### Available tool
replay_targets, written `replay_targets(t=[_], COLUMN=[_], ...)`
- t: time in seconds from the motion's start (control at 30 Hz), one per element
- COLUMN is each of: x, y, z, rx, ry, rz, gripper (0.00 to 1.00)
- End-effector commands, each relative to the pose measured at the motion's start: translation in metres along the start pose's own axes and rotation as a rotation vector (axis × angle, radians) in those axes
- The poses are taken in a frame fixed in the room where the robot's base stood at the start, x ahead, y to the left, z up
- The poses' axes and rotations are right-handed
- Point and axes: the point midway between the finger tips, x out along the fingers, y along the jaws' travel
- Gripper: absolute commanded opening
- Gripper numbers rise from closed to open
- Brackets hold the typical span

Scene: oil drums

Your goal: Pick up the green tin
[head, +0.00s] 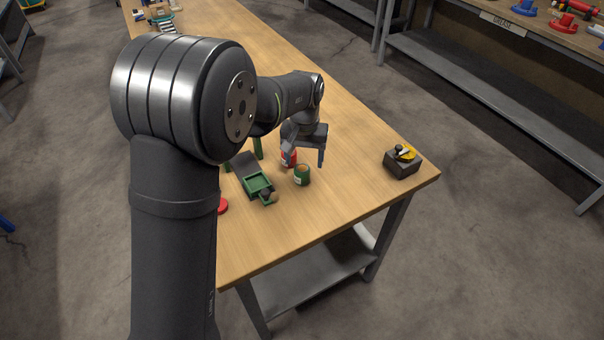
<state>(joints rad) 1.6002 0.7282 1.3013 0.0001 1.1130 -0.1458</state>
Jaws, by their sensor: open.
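The green tin (302,176) stands upright on the wooden table, with a tan top and a pale mark on its side. My gripper (305,163) is open and points down, above and around the area of the green tin and a red tin (289,159). One finger hangs in front of the red tin and hides part of it. The other finger is to the right of the green tin. I cannot tell how high the fingertips are above the tins. Nothing shows between the fingers as held.
A green tray-like holder (257,184) with a dark knob stands just left of the green tin. A red disc (222,206) lies near the left edge. The table (330,215) is clear in front.

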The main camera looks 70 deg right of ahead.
Motion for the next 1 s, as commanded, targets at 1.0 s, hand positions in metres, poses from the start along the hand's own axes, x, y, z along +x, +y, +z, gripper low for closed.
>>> replay_targets(t=[1.0], x=[0.061], y=[-0.005], z=[0.001], rx=[0.000], ry=[0.001], rz=[0.001], gripper=[0.29])
